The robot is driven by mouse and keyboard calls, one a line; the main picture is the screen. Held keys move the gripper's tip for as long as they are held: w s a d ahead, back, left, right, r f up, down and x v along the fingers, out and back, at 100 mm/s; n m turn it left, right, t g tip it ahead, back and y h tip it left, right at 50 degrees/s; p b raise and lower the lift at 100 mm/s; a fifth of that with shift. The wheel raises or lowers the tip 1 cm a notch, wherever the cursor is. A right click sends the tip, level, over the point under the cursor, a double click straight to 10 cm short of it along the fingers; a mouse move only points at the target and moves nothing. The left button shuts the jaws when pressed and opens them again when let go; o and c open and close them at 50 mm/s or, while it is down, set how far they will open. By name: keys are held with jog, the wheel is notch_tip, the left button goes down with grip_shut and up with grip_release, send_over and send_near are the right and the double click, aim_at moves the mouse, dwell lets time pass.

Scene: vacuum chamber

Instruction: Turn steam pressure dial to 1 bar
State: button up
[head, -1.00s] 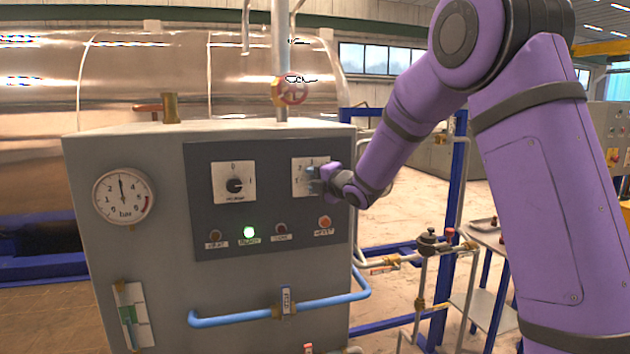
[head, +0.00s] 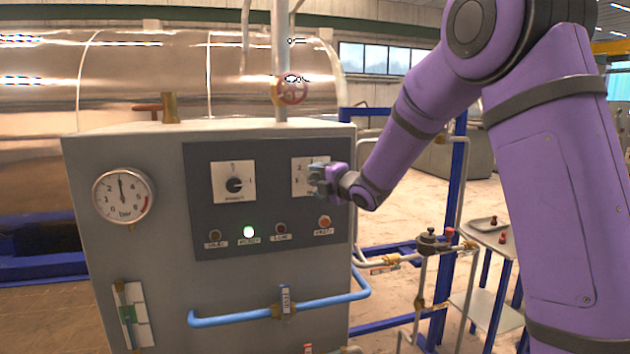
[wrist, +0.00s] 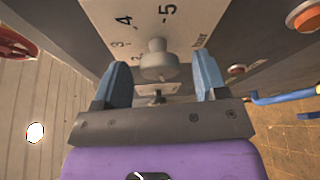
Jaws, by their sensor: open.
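The steam pressure dial is a round grey knob (wrist: 158,66) on a white plate (wrist: 178,22) with the numerals 3, 4 and 5 visible in the wrist view. In the head view the plate (head: 298,172) is on the right of the dark panel, and my gripper hides its knob and much of its scale. My gripper (head: 316,179) is at this plate. In the wrist view its two blue fingers (wrist: 160,72) are apart, one on each side of the knob. I cannot tell whether either finger touches it. The knob's pointer setting cannot be read.
A second dial (head: 234,186) with a black knob sits left on the panel. Below are several lamps or buttons, including a lit green one (head: 249,232) and an orange one (head: 324,222). A pressure gauge (head: 122,197) is farther left. Blue pipe (head: 240,318) runs below.

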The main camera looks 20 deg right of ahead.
jog(key=v, duration=0.8)
jog(key=shift+s, duration=0.3)
jog(key=shift+d+r, duration=0.1)
jog(key=shift+d, duration=0.05)
jog(key=s+d+r+m+g+h, duration=0.2)
jog(key=s+d+m+h, duration=0.1)
jog(key=s+m, duration=0.45)
jog(key=s+d+r+m+g+h, duration=0.2)
jog(key=s+m+h, duration=0.2)
jog(key=s+m, duration=0.35)
jog(key=s+a+f+m+g, duration=0.1)
jog(key=s+f+m+g, duration=0.1)
jog(key=s, duration=1)
jog(key=s+a+f+m+g, duration=0.1)
jog(key=s+f+m+g, duration=0.1)
jog(key=s+m+g, duration=0.2)
jog(key=s+m, duration=0.3)
jog(key=s, duration=0.5)
jog(key=shift+a+g+y, duration=0.25)
jog(key=shift+g+y, duration=0.05)
jog(key=shift+g, duration=0.1)
jog(key=shift+f, duration=0.1)
